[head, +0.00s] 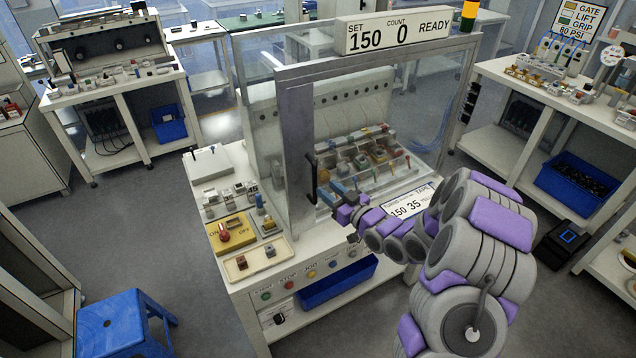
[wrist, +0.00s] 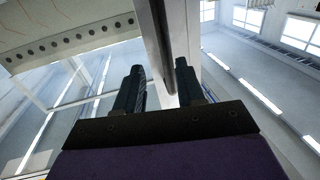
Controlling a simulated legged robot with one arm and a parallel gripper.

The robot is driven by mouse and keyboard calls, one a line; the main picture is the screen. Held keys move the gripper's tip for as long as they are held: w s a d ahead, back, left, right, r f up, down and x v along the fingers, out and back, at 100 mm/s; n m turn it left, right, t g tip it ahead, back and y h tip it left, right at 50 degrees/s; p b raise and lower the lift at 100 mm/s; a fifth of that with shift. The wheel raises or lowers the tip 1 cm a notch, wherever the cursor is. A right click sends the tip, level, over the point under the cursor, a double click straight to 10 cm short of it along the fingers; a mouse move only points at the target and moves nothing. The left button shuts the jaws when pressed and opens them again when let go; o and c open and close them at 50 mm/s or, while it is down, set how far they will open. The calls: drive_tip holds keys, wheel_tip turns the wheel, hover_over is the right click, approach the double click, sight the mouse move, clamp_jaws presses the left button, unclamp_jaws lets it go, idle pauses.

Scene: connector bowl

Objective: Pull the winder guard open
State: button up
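The winder guard (head: 296,150) is a clear panel in a grey metal frame on the front of the winder bench, and it looks closed. Its black upright handle (head: 312,180) is on the left post of the frame. My gripper (head: 326,191) is just right of the handle's lower part. In the wrist view, my gripper (wrist: 160,72) is open, with its two dark fingers apart. The dark handle bar (wrist: 167,48) and the grey guard post (wrist: 153,22) show between and beyond them. I cannot tell whether a finger touches the handle.
The winder bench (head: 262,283) has a yellow switch plate (head: 231,233) and small trays left of the guard. A blue stool (head: 122,318) stands at front left. Side benches (head: 120,90) (head: 540,100) flank it. The floor (head: 215,315) between stool and bench is clear.

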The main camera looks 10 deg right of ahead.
sight(316, 183)
drive_tip(key=x, duration=0.3)
drive_tip(key=a+x, duration=0.1)
drive_tip(key=x, duration=0.1)
drive_tip(key=shift+a, duration=0.3)
drive_tip(key=shift+w, duration=0.1)
drive_tip(key=shift+d, duration=0.5)
drive_tip(key=shift+c, duration=0.2)
drive_tip(key=shift+a, duration=0.35)
drive_tip(key=c, duration=0.5)
clamp_jaws()
